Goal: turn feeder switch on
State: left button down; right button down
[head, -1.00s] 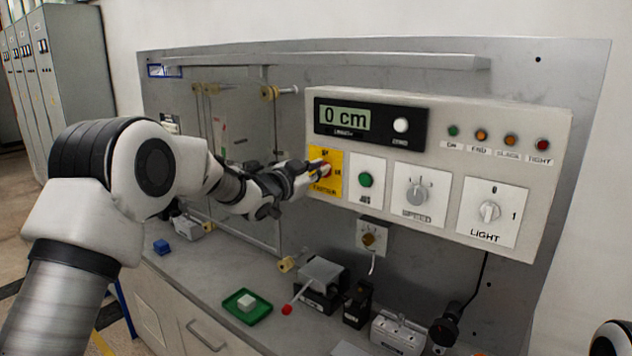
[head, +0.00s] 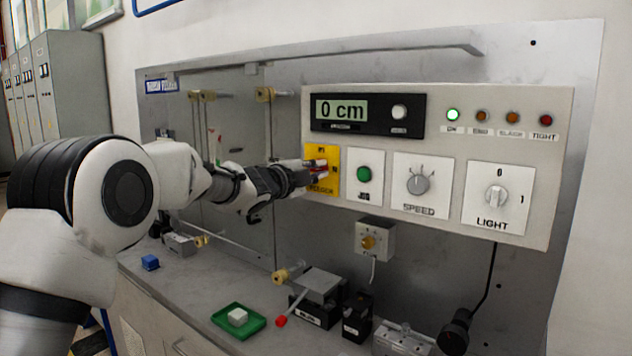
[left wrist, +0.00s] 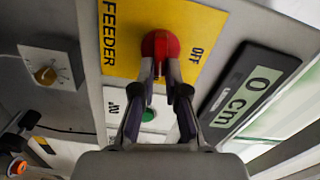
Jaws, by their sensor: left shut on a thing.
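The feeder switch is a red knob (left wrist: 160,46) on a yellow plate (head: 321,157) at the left end of the control panel. The plate reads FEEDER, and OFF shows beside the knob in the left wrist view. My left gripper (head: 312,168) reaches the plate from the left. In the left wrist view its fingers (left wrist: 161,72) are shut on the red knob, one on each side. The gripper partly hides the knob in the head view. The ON lamp (head: 452,115) glows bright green. My right gripper is out of view.
Right of the feeder plate are a green button (head: 364,174), a SPEED knob (head: 418,184) and a LIGHT switch (head: 496,196). The display (head: 341,109) reads 0 cm. Below, the bench holds a green tray (head: 226,313), a blue block (head: 150,262) and several fixtures.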

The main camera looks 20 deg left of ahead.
pick_arm(q)
jog(key=shift+f+m+b, duration=0.1)
jog(key=shift+m+b, duration=0.65)
jog(key=shift+m, duration=0.35)
jog(key=c, duration=1.2)
grip_release()
jog(key=shift+d, duration=0.1)
jog(key=v, duration=1.2)
